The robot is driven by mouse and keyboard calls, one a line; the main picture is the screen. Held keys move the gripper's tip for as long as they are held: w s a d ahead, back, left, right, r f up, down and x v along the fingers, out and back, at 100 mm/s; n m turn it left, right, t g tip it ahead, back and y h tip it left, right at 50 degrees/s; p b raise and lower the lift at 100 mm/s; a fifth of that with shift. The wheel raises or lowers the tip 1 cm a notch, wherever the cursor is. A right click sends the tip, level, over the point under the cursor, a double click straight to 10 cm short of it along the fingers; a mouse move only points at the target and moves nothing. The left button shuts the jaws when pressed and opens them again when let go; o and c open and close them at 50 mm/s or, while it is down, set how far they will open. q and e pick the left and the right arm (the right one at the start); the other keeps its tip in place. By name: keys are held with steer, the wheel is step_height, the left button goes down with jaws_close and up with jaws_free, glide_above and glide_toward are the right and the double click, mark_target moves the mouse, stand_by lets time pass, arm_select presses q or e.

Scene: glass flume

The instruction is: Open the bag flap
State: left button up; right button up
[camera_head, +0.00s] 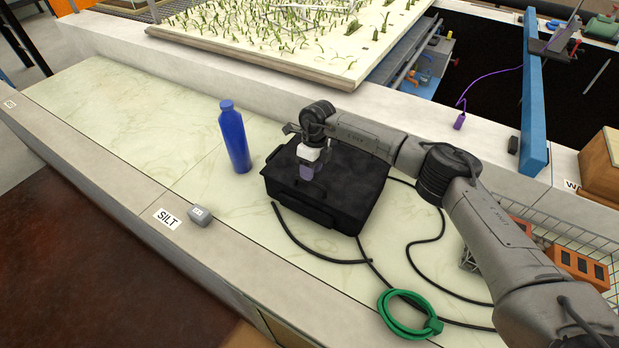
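A black, box-shaped bag (349,191) sits on the pale marbled bench top, near the middle of the camera_head view. Its dark top looks closed, and I cannot make out where the flap's edge lies. My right arm comes in from the right and reaches over the bag. My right gripper (307,173) points down at the left part of the bag's top. The fingers are small and dark against the black bag, so I cannot tell whether they touch it or are open or shut. My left gripper is not in view.
A blue bottle (234,137) stands just left of the bag. Black cable (426,243) and a green coil (405,314) lie in front and to the right. A small grey block (200,215) rests on the front ledge. The bench at left is clear.

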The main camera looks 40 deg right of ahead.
steer(key=shift+s+a+f, duration=0.1)
steer(key=shift+a+f, duration=0.05)
steer(key=shift+f, duration=0.65)
steer(key=shift+a+f, duration=0.15)
steer(key=shift+f, duration=0.6)
jaws_close()
